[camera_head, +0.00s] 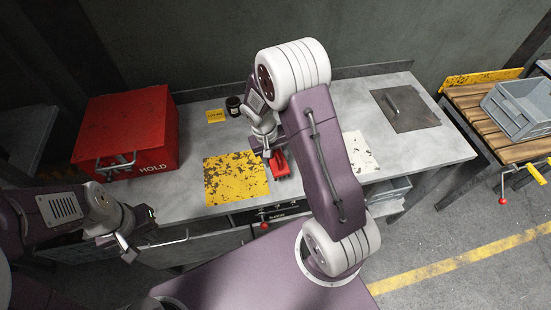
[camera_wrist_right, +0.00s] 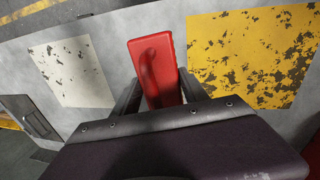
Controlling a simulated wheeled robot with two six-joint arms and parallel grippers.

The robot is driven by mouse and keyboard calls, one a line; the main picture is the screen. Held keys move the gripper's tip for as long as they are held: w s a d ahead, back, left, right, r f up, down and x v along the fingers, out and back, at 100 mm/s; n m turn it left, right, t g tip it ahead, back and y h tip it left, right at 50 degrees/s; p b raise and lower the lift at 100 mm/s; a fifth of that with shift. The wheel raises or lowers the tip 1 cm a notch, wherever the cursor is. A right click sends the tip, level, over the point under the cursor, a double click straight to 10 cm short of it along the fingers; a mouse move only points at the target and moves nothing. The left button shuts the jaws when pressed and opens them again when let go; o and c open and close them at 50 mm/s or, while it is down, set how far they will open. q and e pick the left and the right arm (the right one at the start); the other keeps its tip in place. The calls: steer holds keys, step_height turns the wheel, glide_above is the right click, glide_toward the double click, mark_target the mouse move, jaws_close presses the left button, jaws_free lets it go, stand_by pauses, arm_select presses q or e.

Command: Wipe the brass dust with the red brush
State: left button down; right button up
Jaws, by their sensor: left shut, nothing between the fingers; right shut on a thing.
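The red brush (camera_head: 281,166) is a red block over the grey bench, at the right edge of a yellow sheet (camera_head: 236,181) with dark specks. My right gripper (camera_head: 270,152) is shut on it; the wrist view shows the red brush (camera_wrist_right: 155,62) between the two fingers (camera_wrist_right: 161,92). Its underside is hidden, and I cannot tell whether it touches the bench. A white sheet with dark specks (camera_head: 360,151) lies to the right, partly behind my right arm. I cannot make out which marks are brass dust. My left gripper (camera_head: 129,250) is shut and empty at the bench's front left.
A red box marked HOLD (camera_head: 128,130) stands on the left of the bench (camera_head: 186,185). A dark jar (camera_head: 233,106) and small yellow label (camera_head: 215,116) are at the back. A dark plate with a handle (camera_head: 404,109) lies right. A grey crate (camera_head: 518,107) sits on a wooden table.

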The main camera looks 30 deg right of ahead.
step_height(320, 180, up, 2)
steer(key=shift+a+r+p, duration=0.1)
steer(key=shift+p, duration=0.5)
steer(key=shift+r, duration=0.25)
steer(key=shift+f, duration=0.1)
